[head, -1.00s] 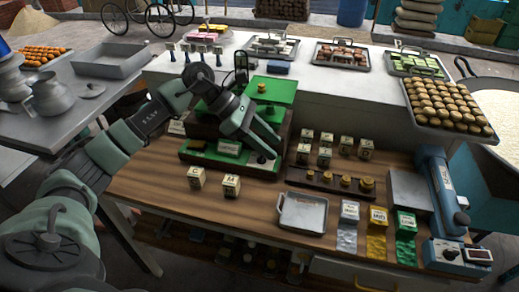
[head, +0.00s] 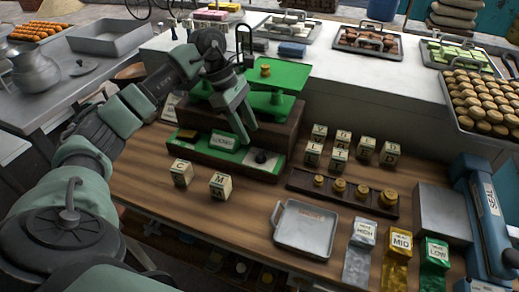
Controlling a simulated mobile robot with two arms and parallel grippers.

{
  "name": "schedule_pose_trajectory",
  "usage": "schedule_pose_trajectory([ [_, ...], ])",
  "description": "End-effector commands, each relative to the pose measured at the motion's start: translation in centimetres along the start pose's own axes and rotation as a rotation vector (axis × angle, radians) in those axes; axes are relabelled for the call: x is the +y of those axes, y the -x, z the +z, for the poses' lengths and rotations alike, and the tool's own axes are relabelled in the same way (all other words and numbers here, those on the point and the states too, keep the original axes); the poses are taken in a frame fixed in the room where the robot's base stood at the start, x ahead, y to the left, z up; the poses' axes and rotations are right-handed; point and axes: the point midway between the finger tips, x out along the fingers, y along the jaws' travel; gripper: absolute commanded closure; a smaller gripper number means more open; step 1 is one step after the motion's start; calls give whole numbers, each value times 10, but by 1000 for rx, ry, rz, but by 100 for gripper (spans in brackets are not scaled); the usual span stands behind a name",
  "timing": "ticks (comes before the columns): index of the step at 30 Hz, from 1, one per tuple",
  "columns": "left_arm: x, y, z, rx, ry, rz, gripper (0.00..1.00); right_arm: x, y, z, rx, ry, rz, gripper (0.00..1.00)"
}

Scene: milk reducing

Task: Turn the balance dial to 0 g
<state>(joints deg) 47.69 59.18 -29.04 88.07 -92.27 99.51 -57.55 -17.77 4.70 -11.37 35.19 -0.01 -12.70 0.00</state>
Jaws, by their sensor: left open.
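The green balance (head: 283,77) stands at the back left of the wooden bench, with a raised green pan holding a small brass weight (head: 265,70). Its green-topped base (head: 200,147) has a white label (head: 223,141) that seems to read "LOCKED". A dark round knob (head: 262,157), probably the dial, sits on a pale patch at the base's right front; its setting is too small to read. My left gripper (head: 243,138) is open and empty, pointing down over the base just left of the knob. It hides part of the balance's middle. My right gripper is not in view.
Letter cubes (head: 219,186) stand in front of the balance and several more (head: 341,150) to its right. A rack of brass weights (head: 343,191), a metal tray (head: 302,229) and a blue sealer (head: 485,207) lie further right.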

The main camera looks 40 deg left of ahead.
Motion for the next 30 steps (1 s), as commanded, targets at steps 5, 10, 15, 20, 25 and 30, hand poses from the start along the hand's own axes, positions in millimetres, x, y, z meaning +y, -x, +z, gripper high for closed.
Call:
schedule_pose_trajectory([
  [5, -1, -25, 2, -1, 0, -5, 58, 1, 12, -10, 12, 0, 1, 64],
  [10, -1, -51, 2, -1, 1, -4, 58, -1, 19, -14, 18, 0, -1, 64],
  [15, -1, -67, 1, -1, 0, -2, 58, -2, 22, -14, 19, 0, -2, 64],
  [20, 0, -70, 1, 0, -1, 1, 58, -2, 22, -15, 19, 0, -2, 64],
  [25, 0, -70, 1, 0, -1, 1, 67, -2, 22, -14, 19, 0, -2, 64],
  [30, 0, -70, 1, -1, -1, 0, 100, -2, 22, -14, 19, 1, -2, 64],
])
